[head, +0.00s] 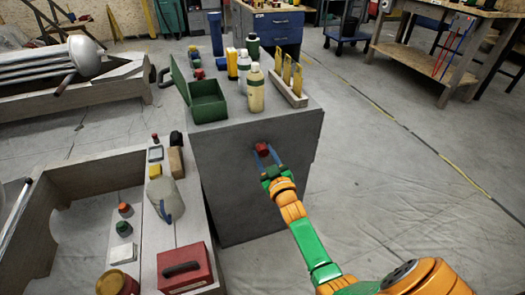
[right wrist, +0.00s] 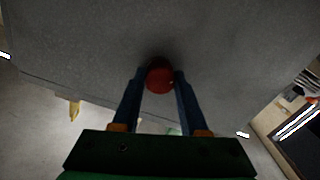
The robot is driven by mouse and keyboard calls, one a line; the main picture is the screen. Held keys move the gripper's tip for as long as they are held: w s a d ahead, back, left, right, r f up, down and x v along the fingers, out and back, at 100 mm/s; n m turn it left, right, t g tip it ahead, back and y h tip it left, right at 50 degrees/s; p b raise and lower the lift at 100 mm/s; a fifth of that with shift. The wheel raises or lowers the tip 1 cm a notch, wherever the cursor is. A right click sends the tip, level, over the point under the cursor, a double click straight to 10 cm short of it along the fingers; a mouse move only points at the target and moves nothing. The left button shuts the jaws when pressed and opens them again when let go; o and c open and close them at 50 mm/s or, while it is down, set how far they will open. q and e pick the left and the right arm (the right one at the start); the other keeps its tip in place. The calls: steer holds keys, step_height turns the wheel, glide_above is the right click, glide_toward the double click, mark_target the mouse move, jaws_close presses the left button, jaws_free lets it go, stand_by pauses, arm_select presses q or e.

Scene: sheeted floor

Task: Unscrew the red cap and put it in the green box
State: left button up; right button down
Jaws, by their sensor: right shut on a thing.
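The red cap (head: 263,148) is on the front face of a grey block in the head view. My right gripper (head: 267,154) is shut on it, with one blue finger on each side. The right wrist view shows the red cap (right wrist: 160,80) between the fingertips (right wrist: 160,76), close to the grey surface; whether it touches that surface I cannot tell. The green box (head: 208,103) stands on top of the block at its left, with its lid open. My left gripper is not in view.
Bottles (head: 255,88) and a rack with yellow pieces (head: 291,80) stand on the block (head: 240,190) beside the green box.

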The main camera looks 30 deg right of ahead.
steer(key=n, duration=0.6)
steer(key=shift+f+b, duration=0.15)
steer(key=shift+b, duration=0.2)
steer(key=n+b, duration=0.1)
steer(key=n, duration=0.3)
steer(key=shift+f+n, duration=0.1)
steer(key=shift+n, duration=0.3)
steer(key=n, duration=0.3)
steer(key=shift+n, duration=0.4)
steer(key=shift+r+n, duration=0.25)
steer(key=shift+n, duration=0.45)
steer(key=shift+c, duration=1.8)
jaws_free()
steer(key=shift+c, duration=0.8)
